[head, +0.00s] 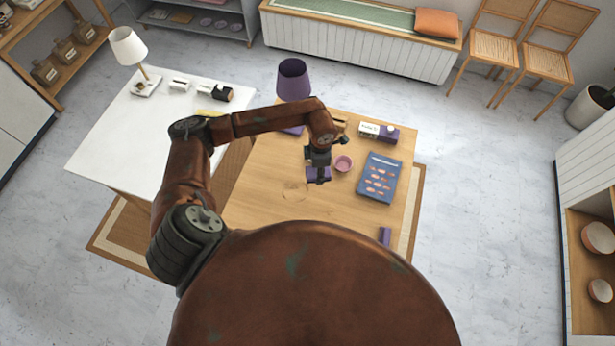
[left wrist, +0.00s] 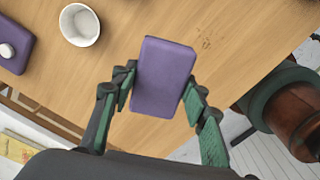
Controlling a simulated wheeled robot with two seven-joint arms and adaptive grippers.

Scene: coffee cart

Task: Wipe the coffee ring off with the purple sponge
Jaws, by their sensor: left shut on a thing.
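My left gripper (head: 318,158) is shut on the purple sponge (head: 318,176), just above or on the wooden table; I cannot tell whether it touches the wood. In the left wrist view the purple sponge (left wrist: 163,77) sits between the two green-padded fingers of my left gripper (left wrist: 158,92). The coffee ring (head: 293,190) is a faint brown mark on the table, left of and nearer than the sponge in the head view. Brown marks (left wrist: 207,38) show on the wood beyond the sponge in the left wrist view. My right gripper is not in view.
A pink cup (head: 343,163) stands close to the right of the gripper. A blue patterned book or box (head: 380,178) lies further right. A purple lamp (head: 293,80) stands at the back, and a small purple block (head: 385,236) is near the front right. The front left tabletop is clear.

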